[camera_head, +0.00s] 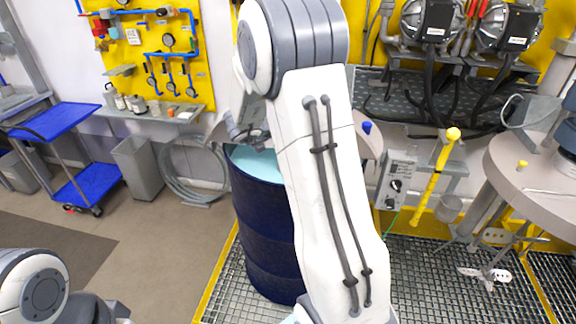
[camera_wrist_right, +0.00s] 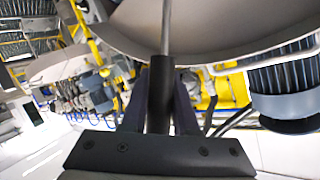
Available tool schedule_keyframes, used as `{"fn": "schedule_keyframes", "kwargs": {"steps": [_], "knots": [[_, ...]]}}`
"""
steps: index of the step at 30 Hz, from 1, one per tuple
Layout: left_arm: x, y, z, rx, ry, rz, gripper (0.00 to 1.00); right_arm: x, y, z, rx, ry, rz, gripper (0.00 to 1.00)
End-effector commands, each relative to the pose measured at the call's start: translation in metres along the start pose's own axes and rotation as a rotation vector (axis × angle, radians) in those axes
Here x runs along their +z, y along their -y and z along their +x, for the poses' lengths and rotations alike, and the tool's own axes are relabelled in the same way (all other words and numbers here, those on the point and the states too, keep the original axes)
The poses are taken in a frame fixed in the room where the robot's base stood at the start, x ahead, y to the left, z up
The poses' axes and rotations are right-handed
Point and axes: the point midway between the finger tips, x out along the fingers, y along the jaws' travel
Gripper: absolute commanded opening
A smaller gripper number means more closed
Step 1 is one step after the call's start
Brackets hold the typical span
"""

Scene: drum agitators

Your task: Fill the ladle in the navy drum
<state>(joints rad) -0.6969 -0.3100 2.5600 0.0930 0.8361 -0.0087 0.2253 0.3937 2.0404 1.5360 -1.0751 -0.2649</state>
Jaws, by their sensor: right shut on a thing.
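The navy drum (camera_head: 265,230) stands left of centre in the head view, partly behind my right arm. Its top shows a pale blue surface (camera_head: 255,161). My right gripper (camera_wrist_right: 162,88) is shut on the black grip of the ladle (camera_wrist_right: 161,105) in the right wrist view. A thin metal rod runs on from the grip, in front of a wide grey disc. The ladle's bowl cannot be made out. In the head view my arm hides most of the right gripper's area, so its height over the drum cannot be told. My left gripper is out of view.
A round grey lid (camera_head: 515,170) stands at the right. A blue-shelved cart (camera_head: 62,122) and grey bin (camera_head: 137,168) stand left. Floor left of the drum is clear.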

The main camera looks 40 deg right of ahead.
Motion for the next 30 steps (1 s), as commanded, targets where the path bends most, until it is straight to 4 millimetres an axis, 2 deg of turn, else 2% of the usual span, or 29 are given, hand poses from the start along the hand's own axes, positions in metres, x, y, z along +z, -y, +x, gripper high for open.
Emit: {"fn": "schedule_keyframes", "kwargs": {"steps": [11, 30], "knots": [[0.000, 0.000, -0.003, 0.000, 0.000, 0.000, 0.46, 0.001, 0.003, -0.002, -0.002, -0.006, -0.008, 0.00], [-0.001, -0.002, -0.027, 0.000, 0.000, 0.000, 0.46, 0.016, 0.031, -0.023, -0.002, -0.102, -0.130, 0.00]]}}
